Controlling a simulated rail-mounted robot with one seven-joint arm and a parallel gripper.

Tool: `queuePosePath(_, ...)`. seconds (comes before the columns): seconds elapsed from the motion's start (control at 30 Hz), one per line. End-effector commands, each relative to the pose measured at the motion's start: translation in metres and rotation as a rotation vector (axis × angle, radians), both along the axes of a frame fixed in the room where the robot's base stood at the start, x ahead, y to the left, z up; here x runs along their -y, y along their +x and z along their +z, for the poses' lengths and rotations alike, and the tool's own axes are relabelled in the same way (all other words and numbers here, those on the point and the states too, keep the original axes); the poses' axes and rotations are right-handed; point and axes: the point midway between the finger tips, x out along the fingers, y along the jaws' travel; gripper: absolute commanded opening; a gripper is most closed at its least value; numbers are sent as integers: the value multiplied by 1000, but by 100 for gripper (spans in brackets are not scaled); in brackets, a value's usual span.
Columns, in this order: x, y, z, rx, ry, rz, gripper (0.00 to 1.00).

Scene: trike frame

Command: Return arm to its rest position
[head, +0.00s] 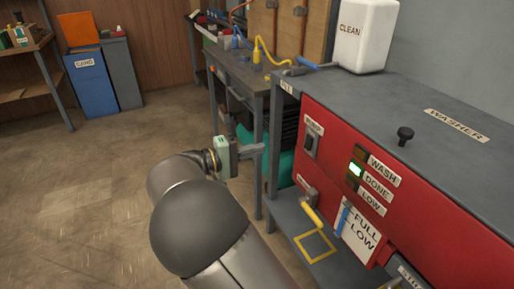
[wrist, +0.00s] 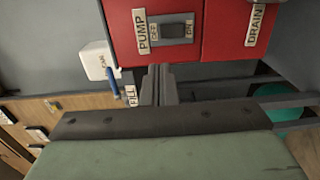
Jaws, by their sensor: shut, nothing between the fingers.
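My gripper (head: 257,150) is at the end of my grey arm, in the middle of the head view. It is shut and empty, in front of the left end of the red washer (head: 340,150) and above its low shelf. In the wrist view the closed fingers (wrist: 160,85) point toward the washer's red panel (wrist: 220,15), below the black PUMP switch (wrist: 176,30). They look apart from the panel. No rest mark for the arm shows in either view.
The washer's grey top carries a white CLEAN container (head: 366,35) and a black knob (head: 405,135). The DONE light (head: 356,169) is lit. A yellow-handled lever (head: 312,214) sticks out. A workbench (head: 240,72) stands behind. The floor at left is clear.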

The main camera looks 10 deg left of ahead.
Motion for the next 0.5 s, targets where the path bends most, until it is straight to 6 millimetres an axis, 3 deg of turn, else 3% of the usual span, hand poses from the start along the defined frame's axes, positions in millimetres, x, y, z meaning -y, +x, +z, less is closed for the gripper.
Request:
queuePosePath(0.13, 22, 2, 9, -44, 34, -37, 0)
queuePosePath(0.27, 91, -3, 29, -192, 162, -155, 0)
queuePosePath(0.37, 162, -28, 49, -358, 348, -275, 0)
queuePosePath(0.4, 187, -45, 58, -423, 438, -318, 0)
queuePosePath(0.5, 235, -94, 80, -546, 672, -398, 0)
